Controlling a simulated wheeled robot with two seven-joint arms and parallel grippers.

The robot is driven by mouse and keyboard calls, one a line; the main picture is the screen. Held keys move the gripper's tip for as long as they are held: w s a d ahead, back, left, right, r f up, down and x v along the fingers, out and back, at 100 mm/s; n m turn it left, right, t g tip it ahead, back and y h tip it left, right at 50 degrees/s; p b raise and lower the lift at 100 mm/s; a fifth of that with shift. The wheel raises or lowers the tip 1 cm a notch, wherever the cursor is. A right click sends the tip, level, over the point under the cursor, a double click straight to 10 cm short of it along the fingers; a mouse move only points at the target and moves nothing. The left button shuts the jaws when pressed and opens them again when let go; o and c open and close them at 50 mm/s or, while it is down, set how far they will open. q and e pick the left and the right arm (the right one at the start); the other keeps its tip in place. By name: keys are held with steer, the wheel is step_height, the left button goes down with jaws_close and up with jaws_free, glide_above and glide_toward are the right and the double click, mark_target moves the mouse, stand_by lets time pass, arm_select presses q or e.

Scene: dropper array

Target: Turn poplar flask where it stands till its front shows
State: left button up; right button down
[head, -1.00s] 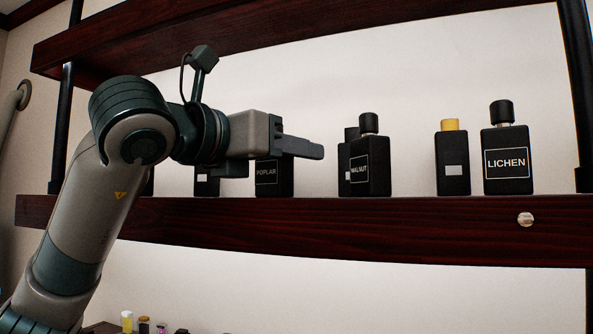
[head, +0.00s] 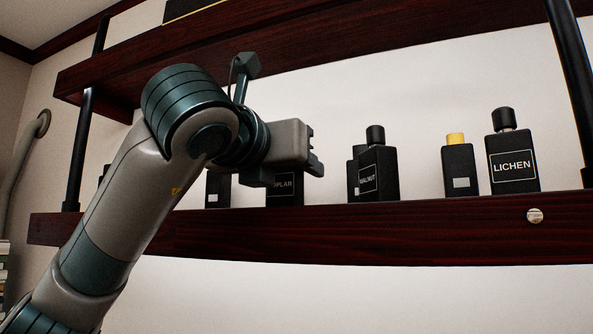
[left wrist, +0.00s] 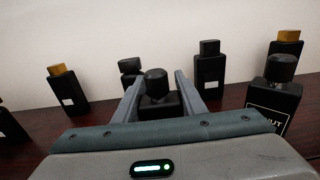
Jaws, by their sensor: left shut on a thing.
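The poplar flask (head: 286,192) is a black square bottle standing upright on the dark red shelf. Its label faces the head camera and reads "PLAR"; its left part and the bottle's top are hidden by my gripper. My left gripper (head: 312,158) is shut on the flask from above its label. In the left wrist view the fingers (left wrist: 158,92) lie on both sides of the flask's upper body, with its round black cap (left wrist: 156,82) between them. My right gripper is not in view.
The walnut flask (head: 379,172) stands just right, also near in the left wrist view (left wrist: 273,97). The lichen flask (head: 513,165) and a yellow-capped flask (head: 459,170) stand farther right. A flask with a white label (head: 217,189) stands left. An upper shelf (head: 330,50) hangs above.

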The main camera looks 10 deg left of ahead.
arm_select(q)
steer(key=shift+b, duration=0.35)
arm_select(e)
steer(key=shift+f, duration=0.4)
arm_select(q)
steer(key=o, duration=1.3)
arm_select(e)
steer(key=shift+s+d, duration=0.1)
arm_select(q)
steer(key=s+b, duration=0.1)
steer(key=s, duration=0.2)
steer(key=s+a+b, duration=0.1)
steer(key=s, duration=0.2)
steer(key=shift+a+f, duration=0.15)
steer(key=shift+s+a+b, duration=0.35)
steer(key=shift+s+b, duration=0.25)
steer(key=shift+s, duration=1.25)
steer(key=shift+s+a+b, duration=0.35)
steer(key=shift+s+b, duration=0.2)
steer(key=shift+s, duration=1.35)
steer(key=shift+s+a+b, duration=0.35)
steer(key=shift+s+b, duration=0.25)
steer(key=shift+s, duration=1.25)
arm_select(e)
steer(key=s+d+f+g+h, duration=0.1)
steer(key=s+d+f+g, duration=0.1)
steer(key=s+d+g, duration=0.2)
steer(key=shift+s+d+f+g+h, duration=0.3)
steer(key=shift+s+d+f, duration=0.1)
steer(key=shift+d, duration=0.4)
